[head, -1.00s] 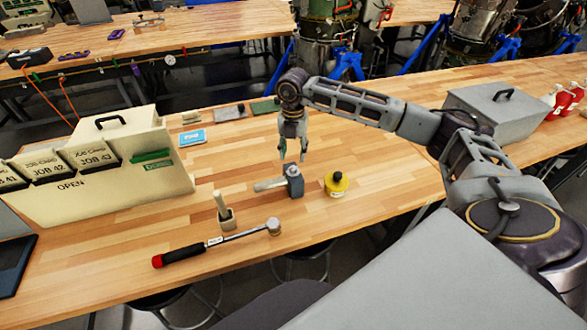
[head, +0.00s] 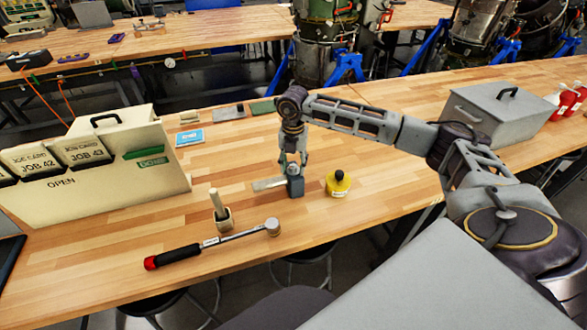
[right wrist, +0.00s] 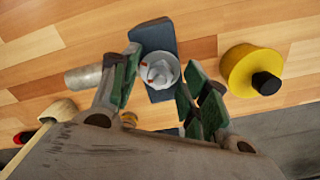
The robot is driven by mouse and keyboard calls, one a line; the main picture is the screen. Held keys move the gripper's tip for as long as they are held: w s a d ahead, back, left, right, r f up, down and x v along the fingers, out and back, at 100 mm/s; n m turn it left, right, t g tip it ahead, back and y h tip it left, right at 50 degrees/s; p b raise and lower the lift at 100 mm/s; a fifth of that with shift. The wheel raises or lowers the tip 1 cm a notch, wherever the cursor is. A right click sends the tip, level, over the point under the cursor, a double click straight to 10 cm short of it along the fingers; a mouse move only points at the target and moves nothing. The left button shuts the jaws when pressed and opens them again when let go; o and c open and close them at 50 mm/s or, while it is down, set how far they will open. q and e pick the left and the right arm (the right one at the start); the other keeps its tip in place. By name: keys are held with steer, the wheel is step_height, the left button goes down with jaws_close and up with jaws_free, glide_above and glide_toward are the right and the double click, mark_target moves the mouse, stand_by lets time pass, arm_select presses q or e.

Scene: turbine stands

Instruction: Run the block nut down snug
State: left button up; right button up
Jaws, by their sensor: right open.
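A blue-grey block (head: 297,187) stands on the wooden bench, with a pale cylinder (head: 267,184) sticking out from its left side. In the right wrist view the block (right wrist: 153,35) carries a round metal nut or stud end (right wrist: 160,70) facing the camera. My right gripper (head: 293,160) points down just above the block. In the right wrist view its green-padded fingers (right wrist: 160,78) are apart, one on each side of the nut. I cannot tell whether they touch it. My left gripper is not in view.
A yellow container with a black cap (head: 338,184) stands close right of the block. A torque wrench (head: 210,245) with red-and-black handle lies in front, beside a small cup holding a stick (head: 222,218). A job-card box (head: 100,165) stands left, a grey case (head: 505,112) right.

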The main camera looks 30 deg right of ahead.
steer(key=shift+f, duration=0.15)
stand_by(0.5)
jaws_close()
stand_by(0.4)
steer(key=shift+o, duration=1.1)
jaws_free()
